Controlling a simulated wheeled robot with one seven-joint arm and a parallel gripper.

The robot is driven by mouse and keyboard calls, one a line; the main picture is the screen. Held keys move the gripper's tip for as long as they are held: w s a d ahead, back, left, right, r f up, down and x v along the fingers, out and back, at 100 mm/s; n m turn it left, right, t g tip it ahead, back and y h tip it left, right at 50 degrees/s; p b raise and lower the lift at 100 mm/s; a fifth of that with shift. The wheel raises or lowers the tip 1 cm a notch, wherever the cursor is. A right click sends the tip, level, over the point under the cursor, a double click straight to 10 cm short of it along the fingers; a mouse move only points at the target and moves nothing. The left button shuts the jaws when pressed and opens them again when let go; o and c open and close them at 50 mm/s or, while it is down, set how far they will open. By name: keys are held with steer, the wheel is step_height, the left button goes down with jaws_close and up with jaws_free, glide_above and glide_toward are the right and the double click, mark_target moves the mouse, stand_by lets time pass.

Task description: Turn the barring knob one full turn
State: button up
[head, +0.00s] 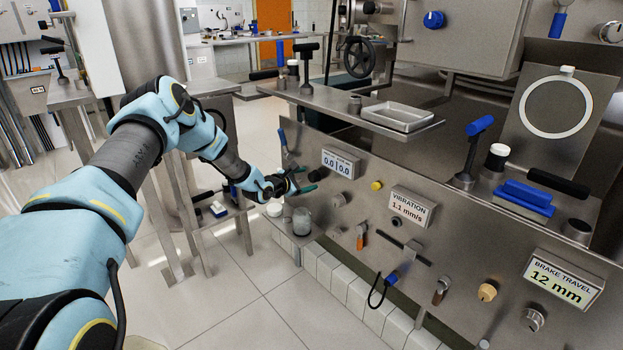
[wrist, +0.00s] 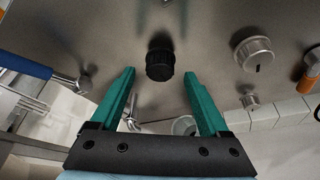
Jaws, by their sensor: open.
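A black ribbed knob (wrist: 160,66) sticks out from the steel panel in the wrist view. I see no label on it, so I cannot confirm that it is the barring knob. My gripper (wrist: 159,76) has its two green fingers spread, one to each side of the knob in the picture. The fingers look apart from the knob, with nothing held; the exact depth is hard to judge. In the head view my gripper (head: 304,180) is at the far left part of the panel, and I cannot make out the black knob there.
A silver knob (wrist: 255,53) is right of the black one, with a smaller silver fitting (wrist: 249,101) below it. A blue-handled lever (wrist: 30,68) is at the left. The panel (head: 375,225) carries displays, levers and knobs. A glass jar (head: 301,221) stands below the gripper.

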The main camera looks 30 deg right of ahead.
mark_target(311, 178)
steer(key=shift+x, duration=1.7)
jaws_close()
